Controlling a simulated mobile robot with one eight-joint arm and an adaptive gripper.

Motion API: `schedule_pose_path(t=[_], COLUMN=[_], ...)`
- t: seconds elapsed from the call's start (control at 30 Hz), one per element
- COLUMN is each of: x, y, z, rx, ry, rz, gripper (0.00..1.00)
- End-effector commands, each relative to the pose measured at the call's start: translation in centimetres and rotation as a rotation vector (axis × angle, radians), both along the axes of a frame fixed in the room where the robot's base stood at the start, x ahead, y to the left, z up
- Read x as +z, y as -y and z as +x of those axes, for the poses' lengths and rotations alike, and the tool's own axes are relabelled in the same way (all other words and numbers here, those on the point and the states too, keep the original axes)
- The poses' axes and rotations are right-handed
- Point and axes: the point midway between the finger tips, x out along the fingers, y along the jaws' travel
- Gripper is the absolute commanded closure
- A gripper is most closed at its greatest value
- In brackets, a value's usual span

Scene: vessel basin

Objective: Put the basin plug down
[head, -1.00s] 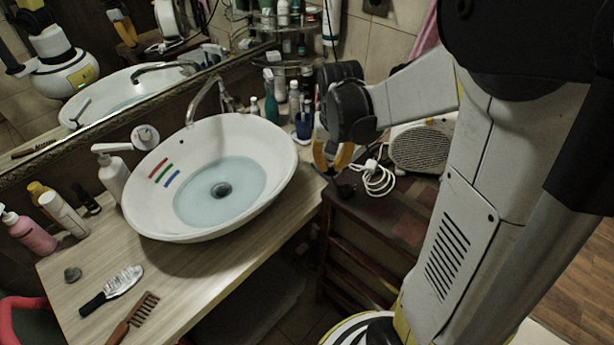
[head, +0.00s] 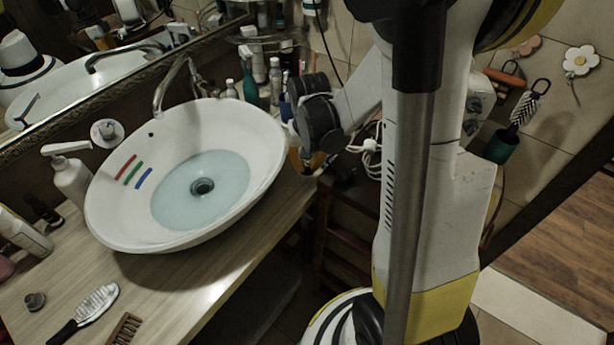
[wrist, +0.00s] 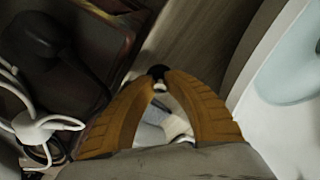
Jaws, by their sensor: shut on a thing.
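My gripper (head: 308,168) is low at the right end of the counter, just right of the basin (head: 108,222); my arm partly hides it in the head view. In the wrist view the orange fingers (wrist: 158,78) close at their tips on a small black round piece with a pale part below it, which looks like the basin plug (wrist: 157,71). The plug is above or near the counter edge; I cannot tell whether it touches anything. The basin holds pale blue water, and its drain (head: 202,187) shows at the bottom.
A small dark grey round object (head: 35,301), a white-bristled brush (head: 96,304) and a brown comb (head: 124,329) lie on the front left counter. Bottles stand behind the basin. A white cable (head: 368,150) and a dark wooden stand (head: 340,215) are right of the counter. The front counter is mostly clear.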

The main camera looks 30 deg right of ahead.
Motion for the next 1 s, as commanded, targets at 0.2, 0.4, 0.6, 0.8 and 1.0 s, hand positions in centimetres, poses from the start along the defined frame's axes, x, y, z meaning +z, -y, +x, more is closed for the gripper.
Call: schedule_pose_path(t=[0.2, 0.4, 0.6, 0.8, 1.0], x=[-3.2, -3.6, -3.9, -3.9, -3.9], y=[0.0, 0.0, 0.0, 0.0, 0.0], z=[0.0, 0.0, 0.0, 0.0, 0.0], rx=[0.0, 0.0, 0.0, 0.0, 0.0], ry=[0.0, 0.0, 0.0, 0.0, 0.0], rz=[0.0, 0.0, 0.0, 0.0, 0.0], gripper=[1.0, 1.0, 1.0, 0.64, 0.64])
